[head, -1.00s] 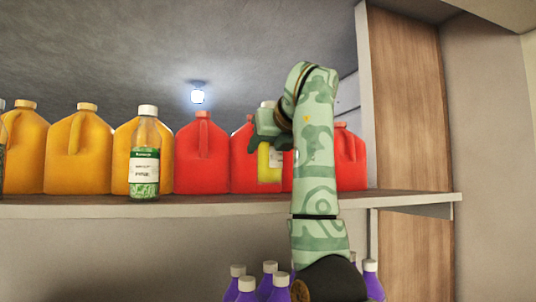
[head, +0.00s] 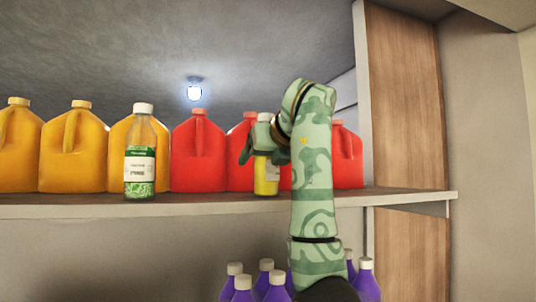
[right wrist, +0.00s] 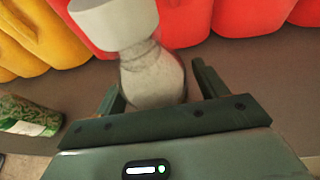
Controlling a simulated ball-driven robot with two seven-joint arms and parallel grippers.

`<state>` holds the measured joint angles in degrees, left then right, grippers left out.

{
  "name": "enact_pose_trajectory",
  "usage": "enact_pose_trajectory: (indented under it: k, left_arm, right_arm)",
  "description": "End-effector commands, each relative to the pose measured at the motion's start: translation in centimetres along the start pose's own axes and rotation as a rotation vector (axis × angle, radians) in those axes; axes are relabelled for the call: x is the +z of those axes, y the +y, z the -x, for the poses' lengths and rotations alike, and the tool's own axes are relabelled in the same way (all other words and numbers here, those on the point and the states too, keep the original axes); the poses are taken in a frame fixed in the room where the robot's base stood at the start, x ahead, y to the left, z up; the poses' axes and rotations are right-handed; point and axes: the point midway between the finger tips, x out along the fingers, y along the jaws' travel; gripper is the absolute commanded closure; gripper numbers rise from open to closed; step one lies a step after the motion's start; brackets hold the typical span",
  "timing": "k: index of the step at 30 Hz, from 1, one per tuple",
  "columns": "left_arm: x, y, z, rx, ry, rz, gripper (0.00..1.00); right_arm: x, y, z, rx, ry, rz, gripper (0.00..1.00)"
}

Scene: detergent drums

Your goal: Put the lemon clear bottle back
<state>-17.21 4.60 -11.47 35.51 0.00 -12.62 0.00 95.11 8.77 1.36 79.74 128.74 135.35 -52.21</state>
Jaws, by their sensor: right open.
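The lemon clear bottle (head: 265,182), with yellow contents, a pale label and a white cap, stands upright on the shelf (head: 200,208) in front of the red jugs. In the right wrist view the bottle's clear neck and shoulder (right wrist: 153,78) lie between the fingers. My right gripper (head: 262,148) is open, with its fingers on either side of the bottle's upper part. It also shows in the right wrist view (right wrist: 158,92). The arm hides part of the bottle's right side. My left gripper is not in view.
A clear bottle with green contents (head: 140,165) stands left on the shelf. Orange jugs (head: 72,150) and red jugs (head: 198,150) line the back. Purple bottles (head: 243,290) are below. A wooden upright (head: 405,100) is at right. Shelf front between the two clear bottles is free.

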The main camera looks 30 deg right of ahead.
Motion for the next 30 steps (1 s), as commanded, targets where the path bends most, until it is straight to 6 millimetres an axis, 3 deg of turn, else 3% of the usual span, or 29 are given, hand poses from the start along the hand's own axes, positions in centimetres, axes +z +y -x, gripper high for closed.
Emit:
enact_pose_trajectory:
  k: [1, 5, 15, 21, 30]
  left_arm:
    - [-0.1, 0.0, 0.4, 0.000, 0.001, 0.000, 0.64]
    - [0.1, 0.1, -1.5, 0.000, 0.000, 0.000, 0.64]
    - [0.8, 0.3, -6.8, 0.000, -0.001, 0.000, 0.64]
    - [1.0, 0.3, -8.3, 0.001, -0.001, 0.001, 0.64]
    - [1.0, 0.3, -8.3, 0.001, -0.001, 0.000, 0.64]
  right_arm:
    - [0.5, 0.0, 0.2, -0.001, -0.001, 0.000, 0.28]
    - [-0.1, -0.1, 2.2, -0.002, -0.006, 0.000, 0.28]
    - [-0.4, -0.1, 10.1, -0.002, -0.004, 0.000, 0.28]
    - [-0.1, 0.0, 11.7, 0.000, -0.001, 0.000, 0.28]
    - [0.2, 0.0, 12.1, -0.001, 0.000, 0.001, 0.28]
